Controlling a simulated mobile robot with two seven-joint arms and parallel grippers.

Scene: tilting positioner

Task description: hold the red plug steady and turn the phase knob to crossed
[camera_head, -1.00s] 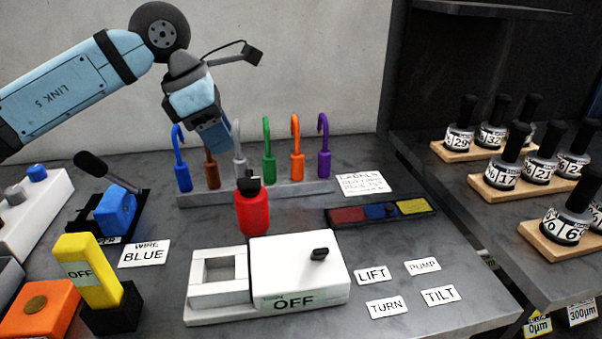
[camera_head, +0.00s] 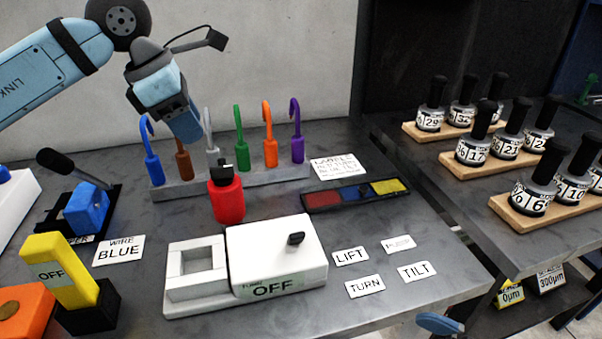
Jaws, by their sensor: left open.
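The red plug (camera_head: 228,201), with a black top, stands upright on the grey bench behind a white box (camera_head: 276,244). A small black knob (camera_head: 296,239) sits on the box's top; the box's front label reads OFF. I cannot tell whether this is the phase knob, and I see no "crossed" mark. My left gripper (camera_head: 190,134) is above and to the left of the plug, pointing down. It is open and appears empty, apart from the plug.
A rack (camera_head: 240,183) of coloured hooked pieces stands behind the plug. A yellow lever (camera_head: 62,269), a blue clamp-like part (camera_head: 88,210) and a white square frame (camera_head: 195,262) are nearby. LIFT, TURN and TILT cards lie right.

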